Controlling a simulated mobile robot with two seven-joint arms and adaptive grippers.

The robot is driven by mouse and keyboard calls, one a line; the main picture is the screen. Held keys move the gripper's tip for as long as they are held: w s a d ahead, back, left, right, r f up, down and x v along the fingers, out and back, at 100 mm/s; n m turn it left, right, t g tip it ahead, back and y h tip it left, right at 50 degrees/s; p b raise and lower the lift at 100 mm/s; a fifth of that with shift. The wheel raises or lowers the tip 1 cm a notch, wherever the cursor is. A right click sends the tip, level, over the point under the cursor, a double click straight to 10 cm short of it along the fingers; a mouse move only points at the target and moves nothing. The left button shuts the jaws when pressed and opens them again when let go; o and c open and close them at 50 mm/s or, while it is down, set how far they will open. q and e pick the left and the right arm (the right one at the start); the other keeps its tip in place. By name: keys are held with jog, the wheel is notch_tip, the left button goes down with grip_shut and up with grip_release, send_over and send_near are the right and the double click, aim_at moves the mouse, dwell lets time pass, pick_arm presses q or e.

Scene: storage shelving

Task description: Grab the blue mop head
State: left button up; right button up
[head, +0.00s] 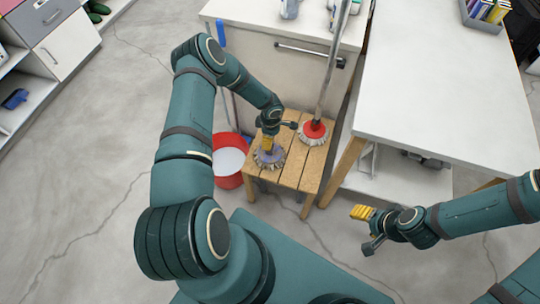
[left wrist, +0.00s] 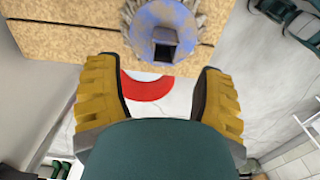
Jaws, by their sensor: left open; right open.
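The blue mop head (head: 268,160), with a grey fringe, lies on a small slatted wooden table. In the left wrist view the blue mop head (left wrist: 172,22) shows at the top with a dark square socket, beyond the fingertips. My left gripper (head: 267,143) is over the mop head in the head view and hides part of it. Its yellow fingers (left wrist: 155,72) are spread apart with nothing between them. My right gripper (head: 366,227) is open and empty, in front of the white table at the right.
A red mop head (head: 314,129) with a long metal handle stands on the same wooden table (head: 307,175). A red bucket (head: 229,181) stands on the floor left of it. A white cabinet (head: 290,75) is behind, and a white table (head: 450,90) is at the right.

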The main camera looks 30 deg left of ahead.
pick_arm(q)
jog(key=f, duration=0.2)
jog(key=f+b, duration=0.1)
jog(key=f, duration=0.3)
jog(key=shift+s+b, duration=0.3)
jog(key=shift+r, duration=0.1)
jog(key=shift+c, duration=0.2)
grip_shut()
